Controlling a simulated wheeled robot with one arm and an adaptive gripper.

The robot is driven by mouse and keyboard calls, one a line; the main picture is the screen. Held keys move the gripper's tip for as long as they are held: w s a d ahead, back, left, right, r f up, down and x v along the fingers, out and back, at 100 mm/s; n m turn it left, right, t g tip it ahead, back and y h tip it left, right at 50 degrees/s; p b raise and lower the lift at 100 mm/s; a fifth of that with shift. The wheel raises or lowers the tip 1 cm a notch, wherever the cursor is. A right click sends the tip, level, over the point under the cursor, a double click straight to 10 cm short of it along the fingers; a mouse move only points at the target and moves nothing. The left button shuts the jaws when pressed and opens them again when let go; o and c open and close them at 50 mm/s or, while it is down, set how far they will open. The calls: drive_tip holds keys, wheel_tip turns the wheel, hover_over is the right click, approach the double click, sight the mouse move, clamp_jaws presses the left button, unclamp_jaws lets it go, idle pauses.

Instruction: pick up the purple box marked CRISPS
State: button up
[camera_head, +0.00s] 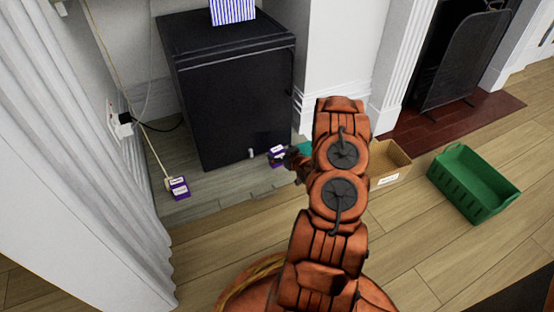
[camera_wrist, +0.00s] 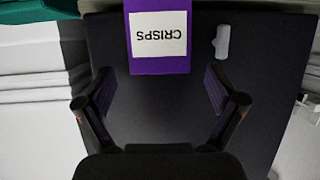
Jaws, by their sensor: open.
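The purple box marked CRISPS (camera_wrist: 137,64) is at the top middle of the wrist view, its white label upside down and the box cut by the frame's top edge. In the head view the purple box (camera_head: 276,160) by my gripper stands at the front right of the black cabinet, partly hidden by the gripper. My gripper (camera_wrist: 160,90) is open and empty, its two fingers apart, with the box beyond the gap between them. In the head view my gripper (camera_head: 290,157) is close beside the box; I cannot tell whether they touch.
Another purple box (camera_head: 179,188) with an unreadable label lies at the left near a cord. The black cabinet (camera_head: 235,100) stands directly behind. A teal thing (camera_head: 305,148) is beside my gripper, partly hidden. A cardboard box (camera_head: 390,165) and a green basket (camera_head: 470,185) stand right.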

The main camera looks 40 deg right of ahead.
drive_tip(key=b+x, duration=0.1)
drive_tip(key=x, duration=0.2)
drive_tip(key=shift+w+f, duration=0.25)
drive_tip(key=c, duration=1.2)
drive_tip(key=shift+r, duration=0.15)
drive_tip(key=shift+c, duration=0.2)
